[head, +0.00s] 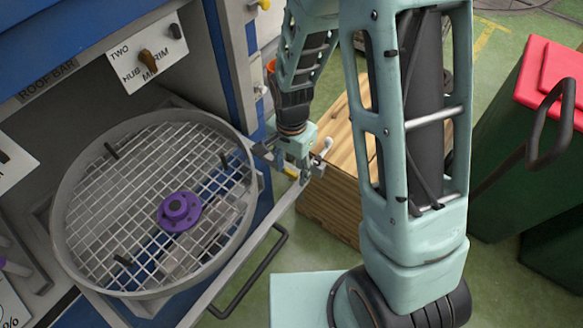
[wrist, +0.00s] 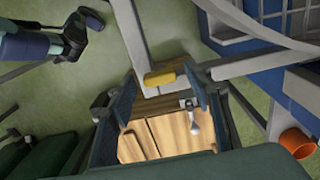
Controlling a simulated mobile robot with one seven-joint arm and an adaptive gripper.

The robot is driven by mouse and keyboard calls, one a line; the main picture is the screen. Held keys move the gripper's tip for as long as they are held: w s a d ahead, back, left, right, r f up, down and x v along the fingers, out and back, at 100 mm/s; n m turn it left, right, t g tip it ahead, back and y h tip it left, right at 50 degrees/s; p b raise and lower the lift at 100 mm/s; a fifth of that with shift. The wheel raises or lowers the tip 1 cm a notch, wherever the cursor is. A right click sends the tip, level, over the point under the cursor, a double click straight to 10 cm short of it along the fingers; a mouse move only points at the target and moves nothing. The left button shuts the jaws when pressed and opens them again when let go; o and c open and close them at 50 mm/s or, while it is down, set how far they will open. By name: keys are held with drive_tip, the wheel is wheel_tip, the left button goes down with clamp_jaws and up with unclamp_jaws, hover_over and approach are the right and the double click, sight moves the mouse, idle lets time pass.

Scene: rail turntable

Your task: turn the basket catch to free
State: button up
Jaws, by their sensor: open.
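The round mesh basket (head: 72,178) sits at the left in the head view, with a purple hub (head: 178,211) at its middle. My gripper (head: 291,166) is beside the basket's right rim, pointing down, open and apart from the basket. In the wrist view my gripper (wrist: 160,97) has its two dark fingers spread with nothing held between them. A small grey lever with a pale rounded end (wrist: 193,121) shows near the right finger; I cannot tell if it is the basket catch. A yellow grip (wrist: 160,78) lies just beyond the fingertips.
A wooden crate (head: 345,180) stands below and right of my gripper. A dark bar handle (head: 252,274) juts out in front of the basket. A label plate (head: 128,62) with knobs is behind. A red-lidded bin (head: 545,75) stands right. An orange cup (wrist: 297,142) shows in the wrist view.

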drive_tip(key=shift+c, duration=0.2)
drive_tip(key=c, duration=1.1)
drive_tip(key=shift+n, duration=0.4)
drive_tip(key=n+b, duration=0.1)
drive_tip(key=n, duration=0.2)
drive_tip(key=shift+b, duration=0.3)
drive_tip(key=n+b, duration=0.1)
drive_tip(key=n, duration=0.9)
drive_tip(key=shift+n, duration=2)
drive_tip(key=shift+p, duration=0.3)
